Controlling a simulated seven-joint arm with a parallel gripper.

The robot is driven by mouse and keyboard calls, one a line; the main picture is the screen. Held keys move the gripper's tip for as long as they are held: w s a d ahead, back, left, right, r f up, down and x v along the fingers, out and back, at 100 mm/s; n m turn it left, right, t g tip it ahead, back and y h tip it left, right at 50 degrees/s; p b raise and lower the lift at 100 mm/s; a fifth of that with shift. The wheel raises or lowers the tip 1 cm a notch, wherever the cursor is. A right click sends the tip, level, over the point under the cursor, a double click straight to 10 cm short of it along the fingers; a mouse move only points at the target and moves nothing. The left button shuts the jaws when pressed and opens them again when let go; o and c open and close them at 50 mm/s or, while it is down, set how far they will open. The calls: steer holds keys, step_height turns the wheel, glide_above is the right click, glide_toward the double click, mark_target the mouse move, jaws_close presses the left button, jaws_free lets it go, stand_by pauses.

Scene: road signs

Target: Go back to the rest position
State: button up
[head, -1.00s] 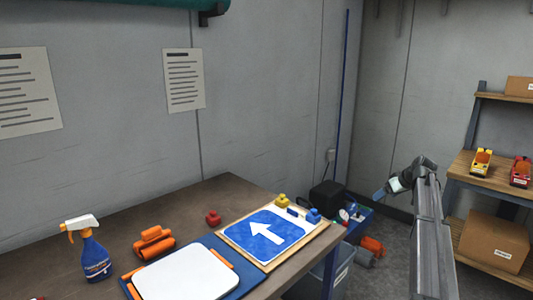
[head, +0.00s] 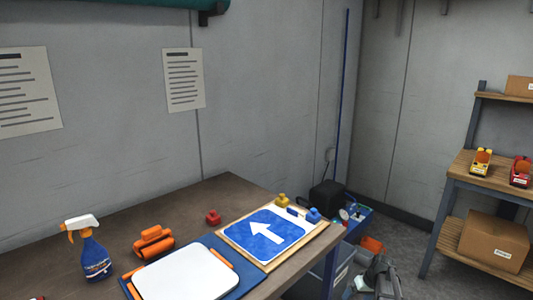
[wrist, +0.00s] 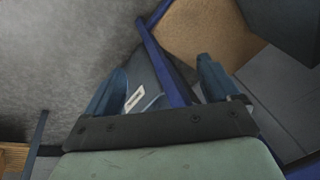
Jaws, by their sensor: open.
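My gripper (wrist: 158,82) is open in the wrist view, its two blue fingers spread apart with nothing held between them. It points down past a blue frame bar (wrist: 165,62) towards the grey floor (wrist: 60,60). In the head view part of my arm (head: 382,278) shows low at the bottom, right of the workbench (head: 130,218). The fingertips cannot be made out there. The blue arrow sign (head: 285,242) lies on a wooden board on the workbench, well apart from my arm.
A spray bottle (head: 90,255), orange clamp (head: 153,241), red block (head: 213,217) and white plate (head: 185,277) are on the bench. A grey bin (head: 335,272) and black box (head: 325,195) stand by its right end. A shelf (head: 460,165) with cartons is at right.

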steer(key=s+a+f+g, duration=0.2)
steer(key=s+a+f, duration=0.6)
steer(key=s, duration=0.4)
steer(key=s+a+f+g, duration=0.3)
steer(key=s+a+f, duration=0.2)
steer(key=s+f, duration=0.55)
steer(key=s+a+f+g+h, duration=0.1)
steer(key=s+a+f, duration=0.1)
steer(key=s, duration=1.1)
steer(key=s+a+f+m+g+h, duration=0.1)
steer(key=s+a+f+g, duration=0.1)
steer(key=s, duration=1.2)
steer(key=shift+a+f+h, duration=0.4)
